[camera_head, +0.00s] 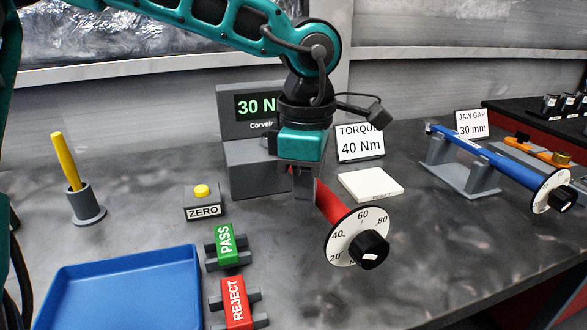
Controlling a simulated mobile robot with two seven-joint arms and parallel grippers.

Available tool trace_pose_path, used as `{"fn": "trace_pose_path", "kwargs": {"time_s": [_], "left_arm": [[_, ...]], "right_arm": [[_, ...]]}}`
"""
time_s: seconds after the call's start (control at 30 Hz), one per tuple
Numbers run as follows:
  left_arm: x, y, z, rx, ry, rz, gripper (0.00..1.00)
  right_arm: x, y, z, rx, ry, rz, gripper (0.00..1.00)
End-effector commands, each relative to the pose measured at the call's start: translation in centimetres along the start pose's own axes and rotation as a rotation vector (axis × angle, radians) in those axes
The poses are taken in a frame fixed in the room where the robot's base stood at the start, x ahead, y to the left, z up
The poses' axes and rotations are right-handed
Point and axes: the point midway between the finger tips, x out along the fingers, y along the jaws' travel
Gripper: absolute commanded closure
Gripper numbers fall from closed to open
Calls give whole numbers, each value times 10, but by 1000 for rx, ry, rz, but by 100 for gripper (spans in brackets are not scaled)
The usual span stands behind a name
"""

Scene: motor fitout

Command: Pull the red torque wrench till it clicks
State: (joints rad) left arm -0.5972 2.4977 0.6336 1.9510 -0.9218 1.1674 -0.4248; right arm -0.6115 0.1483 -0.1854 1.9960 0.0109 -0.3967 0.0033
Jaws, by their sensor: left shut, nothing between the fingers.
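The red torque wrench shows its red handle (330,204) and a white round dial (345,239) with a black knob (369,250) at the near end. The dial reads 20 to 80 and faces me. The wrench's far end is hidden behind my left gripper (304,196). My left gripper points down, its fingers shut with nothing between them, right beside the left end of the visible red handle. I cannot tell whether they touch it. My right gripper is not in view.
A grey tester (260,165) displays 30 N, partly hidden. A TORQUE 40 Nm sign (360,143) and white block (370,184) stand behind. The blue wrench (490,155) rests on a stand. ZERO button (202,192), PASS (226,243) and REJECT (236,302) stamps, and a blue tray (120,258) lie left.

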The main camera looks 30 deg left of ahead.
Motion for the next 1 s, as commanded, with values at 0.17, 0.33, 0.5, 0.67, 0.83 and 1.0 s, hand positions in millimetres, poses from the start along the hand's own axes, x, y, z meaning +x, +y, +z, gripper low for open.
{"fn": "trace_pose_path", "kwargs": {"time_s": [0.17, 0.33, 0.5, 0.67, 0.83, 1.0], "left_arm": [[0, 2, 4, 1, -2, 3, 100], [0, 4, 6, 1, -3, 4, 100], [0, 4, 6, 1, -3, 4, 100], [0, 4, 6, 1, -3, 4, 100], [-1, 5, 8, 1, -3, 4, 100], [-1, 7, 11, 2, -4, 4, 100]], "right_arm": [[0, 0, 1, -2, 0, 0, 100], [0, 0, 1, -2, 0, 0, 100], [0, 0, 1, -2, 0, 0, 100], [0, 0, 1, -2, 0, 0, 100], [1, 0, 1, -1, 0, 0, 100], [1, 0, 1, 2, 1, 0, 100]]}}
